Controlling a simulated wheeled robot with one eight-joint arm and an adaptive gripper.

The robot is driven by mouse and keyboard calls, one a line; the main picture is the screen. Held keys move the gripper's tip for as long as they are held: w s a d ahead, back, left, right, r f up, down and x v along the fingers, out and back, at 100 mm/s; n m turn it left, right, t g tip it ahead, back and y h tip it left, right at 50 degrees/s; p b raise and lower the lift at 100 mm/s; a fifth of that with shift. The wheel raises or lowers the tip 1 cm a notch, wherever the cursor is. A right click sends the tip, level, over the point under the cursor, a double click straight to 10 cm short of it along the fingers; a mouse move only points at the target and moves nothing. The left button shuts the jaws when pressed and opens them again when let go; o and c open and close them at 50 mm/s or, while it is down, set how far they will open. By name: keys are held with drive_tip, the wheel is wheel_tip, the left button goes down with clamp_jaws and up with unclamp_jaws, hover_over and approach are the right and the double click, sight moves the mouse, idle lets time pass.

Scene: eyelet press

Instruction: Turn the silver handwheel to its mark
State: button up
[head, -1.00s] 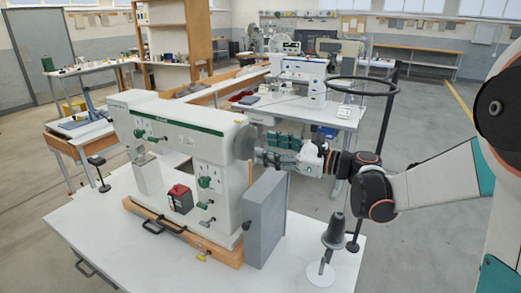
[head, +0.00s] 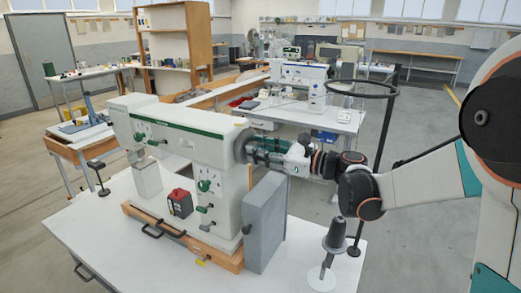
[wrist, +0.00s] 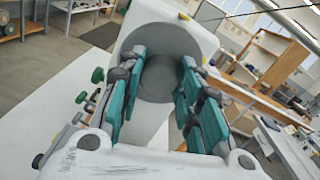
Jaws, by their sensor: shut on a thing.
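The silver handwheel (head: 241,145) is a round grey disc at the right end of the pale sewing-type machine (head: 188,135). In the wrist view the handwheel (wrist: 160,77) faces me, with its middle seen between my two fingers. My gripper (head: 252,150) reaches it from the right, roughly level. In the wrist view my gripper (wrist: 164,62) has its teal-padded fingers on opposite sides of the wheel, shut on it. The fingers hide parts of its rim. I cannot make out a mark on the wheel.
A grey box (head: 264,222) stands on the white table (head: 110,228) just below my gripper. A dark cone on a stand (head: 335,237) is at the right corner. A black ring on a pole (head: 362,88) rises behind my arm. A red-and-black box (head: 180,203) sits before the machine.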

drive_tip(key=shift+n, duration=0.4)
drive_tip(key=shift+s+n+p, duration=0.1)
drive_tip(key=shift+n+p, duration=0.75)
drive_tip(key=shift+n, duration=3.55)
drive_tip(key=o, duration=1.1)
drive_tip(key=v, duration=1.2)
drive_tip(key=shift+r, duration=0.1)
